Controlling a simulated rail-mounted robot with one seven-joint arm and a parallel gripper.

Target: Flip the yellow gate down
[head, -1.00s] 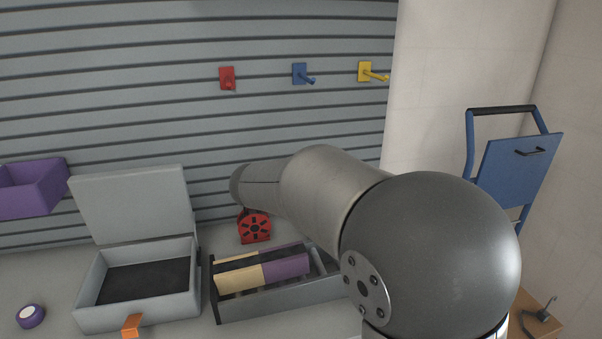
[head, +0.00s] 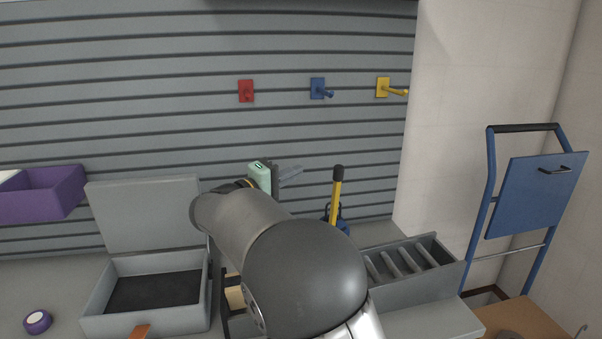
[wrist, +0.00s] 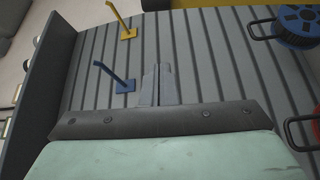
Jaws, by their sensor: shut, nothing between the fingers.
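An upright yellow bar with a black tip (head: 336,198), which looks like the yellow gate, stands at the back of the bench in front of a blue reel (head: 344,226). In the wrist view, a dark yellow strip (wrist: 215,19) crosses the top edge near the blue reel (wrist: 298,24); I cannot tell for certain that it is the same bar. My gripper (head: 295,174) has a mint-green body and grey fingers. In the wrist view my gripper (wrist: 156,70) points toward the slatted wall.
Red (head: 246,91), blue (head: 318,88) and yellow (head: 383,87) hooks are on the slatted wall. A grey slotted rack (head: 440,286) is right of my arm. An open grey box (head: 190,321) and purple bin (head: 72,190) are left. A blue trolley (head: 535,195) stands right.

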